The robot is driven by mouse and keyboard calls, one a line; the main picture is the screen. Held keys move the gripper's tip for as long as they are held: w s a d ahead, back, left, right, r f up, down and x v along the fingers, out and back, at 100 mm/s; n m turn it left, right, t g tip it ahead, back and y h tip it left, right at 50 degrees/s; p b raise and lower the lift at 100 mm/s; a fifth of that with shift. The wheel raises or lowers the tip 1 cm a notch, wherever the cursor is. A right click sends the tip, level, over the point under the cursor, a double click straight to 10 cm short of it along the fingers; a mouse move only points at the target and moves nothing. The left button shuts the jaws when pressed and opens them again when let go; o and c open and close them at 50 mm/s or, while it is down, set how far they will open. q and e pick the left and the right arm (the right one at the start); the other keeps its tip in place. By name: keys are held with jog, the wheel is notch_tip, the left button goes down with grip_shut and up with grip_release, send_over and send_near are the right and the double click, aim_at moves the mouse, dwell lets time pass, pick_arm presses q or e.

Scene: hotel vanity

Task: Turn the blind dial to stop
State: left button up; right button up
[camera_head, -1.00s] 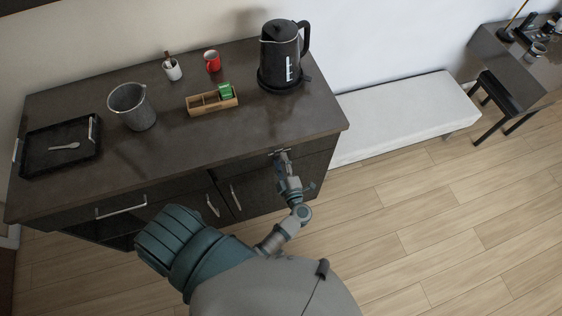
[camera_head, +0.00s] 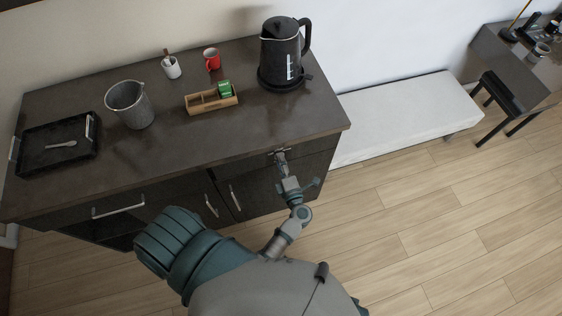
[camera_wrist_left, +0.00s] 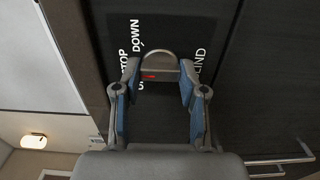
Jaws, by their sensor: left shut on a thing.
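The blind dial (camera_wrist_left: 158,62) is a grey knob with a red mark, on a dark panel on the cabinet front. In the left wrist view, white lettering around it reads "DOWN", part of "STOP" and "BLIND"; another label is partly hidden behind my finger. The red mark sits on the near side of the knob, toward my gripper. My left gripper (camera_wrist_left: 158,82) has its two fingers on either side of the dial and is shut on it. In the head view, my left gripper (camera_head: 280,157) is at the cabinet's right front, just under the counter edge. My right gripper is not visible.
The counter (camera_head: 180,150) holds a kettle (camera_head: 280,50), red mug (camera_head: 211,60), white cup (camera_head: 171,68), wooden box (camera_head: 205,103), grey bucket (camera_head: 131,106) and black tray (camera_head: 45,162). A white bench (camera_head: 400,120) stands at right. The floor in front is clear.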

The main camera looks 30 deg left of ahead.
pick_arm(q)
jog(key=shift+s+d+f, duration=0.15)
jog(key=shift+f, duration=0.3)
jog(key=o, duration=1.1)
jog(key=shift+o, duration=0.2)
jog(key=shift+r, duration=0.2)
jog(key=shift+r, duration=0.1)
jog(key=shift+r, duration=0.1)
